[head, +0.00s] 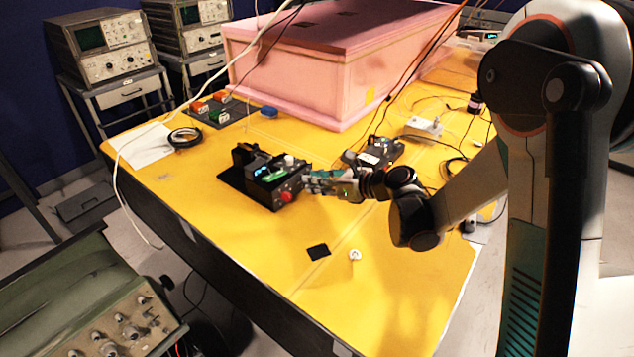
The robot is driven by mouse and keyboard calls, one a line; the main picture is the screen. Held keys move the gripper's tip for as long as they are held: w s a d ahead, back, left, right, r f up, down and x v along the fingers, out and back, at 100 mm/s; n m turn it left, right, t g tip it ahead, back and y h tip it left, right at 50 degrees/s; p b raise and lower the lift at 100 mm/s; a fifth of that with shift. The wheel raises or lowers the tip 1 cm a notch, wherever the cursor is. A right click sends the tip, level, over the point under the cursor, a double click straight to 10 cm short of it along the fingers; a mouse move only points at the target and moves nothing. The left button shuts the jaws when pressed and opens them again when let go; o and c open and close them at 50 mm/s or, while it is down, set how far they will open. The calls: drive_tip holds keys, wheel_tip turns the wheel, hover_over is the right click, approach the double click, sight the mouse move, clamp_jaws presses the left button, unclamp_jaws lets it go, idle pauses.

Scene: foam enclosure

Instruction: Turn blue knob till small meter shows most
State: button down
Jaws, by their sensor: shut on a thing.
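A small black instrument box (258,184) stands on the yellow table. It has a small lit blue-white display (263,170), taken as the small meter, a green patch and a red knob (286,197) at its front corner. The reading is too small to make out. My gripper (308,181) reaches in from the right, its fingertips at the right-hand face of the box, beside the red knob. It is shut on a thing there. The blue knob is not plainly seen; my fingers cover the spot, and it appears to be what they hold.
A second dark device (374,152) with cables lies just behind my gripper. A large pink foam enclosure (310,85) fills the back. A black square (318,252) and a small white round part (354,255) lie in front. The table's front is mostly clear.

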drive_tip(key=c, duration=1.4)
unclamp_jaws()
drive_tip(key=shift+c, duration=0.2)
drive_tip(key=v, duration=1.2)
